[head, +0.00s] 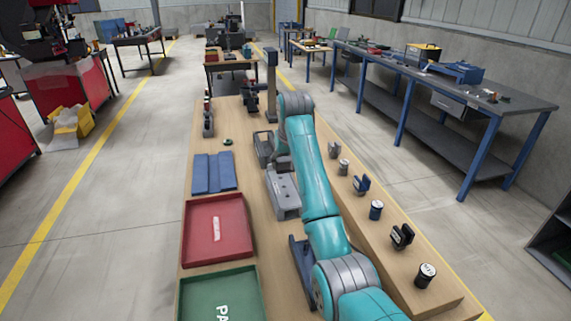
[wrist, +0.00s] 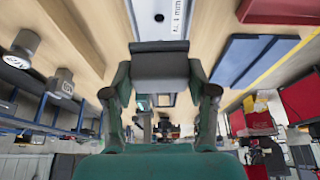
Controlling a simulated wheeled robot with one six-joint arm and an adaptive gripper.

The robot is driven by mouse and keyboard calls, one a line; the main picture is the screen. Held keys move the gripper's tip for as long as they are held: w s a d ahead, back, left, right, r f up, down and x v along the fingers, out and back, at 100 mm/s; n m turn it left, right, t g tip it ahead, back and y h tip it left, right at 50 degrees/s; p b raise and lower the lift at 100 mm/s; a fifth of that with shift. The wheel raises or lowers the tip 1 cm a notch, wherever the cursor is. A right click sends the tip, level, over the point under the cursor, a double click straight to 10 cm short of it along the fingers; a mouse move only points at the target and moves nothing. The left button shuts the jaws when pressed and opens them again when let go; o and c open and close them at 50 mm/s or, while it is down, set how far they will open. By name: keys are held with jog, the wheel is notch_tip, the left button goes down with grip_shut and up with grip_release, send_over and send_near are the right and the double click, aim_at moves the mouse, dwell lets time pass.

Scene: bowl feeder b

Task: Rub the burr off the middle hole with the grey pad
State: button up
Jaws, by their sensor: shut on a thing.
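My gripper (wrist: 160,75) is shut on the grey pad (wrist: 160,62), a dark flat block held across between the two fingers in the wrist view. Beyond the pad is the pale grey block (wrist: 145,12), with one dark hole (wrist: 158,17) and a printed label (wrist: 179,14) beside it. I cannot tell from this view whether that is the middle hole, or whether the pad touches the block. In the head view the grey block (head: 284,191) stands on the bench beside my teal arm. My gripper and the pad cannot be made out there, and no burr can be made out.
A red tray (head: 191,242) and a green tray (head: 188,299) lie on the bench (head: 174,318) at the left, with blue flat pieces (head: 201,174) beyond. Several small parts, including a dark cylinder (head: 426,276), line the right side. A grey post (head: 271,85) stands at the far end.

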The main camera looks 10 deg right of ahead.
jog(key=shift+r, duration=0.15)
jog(key=shift+r, duration=2.85)
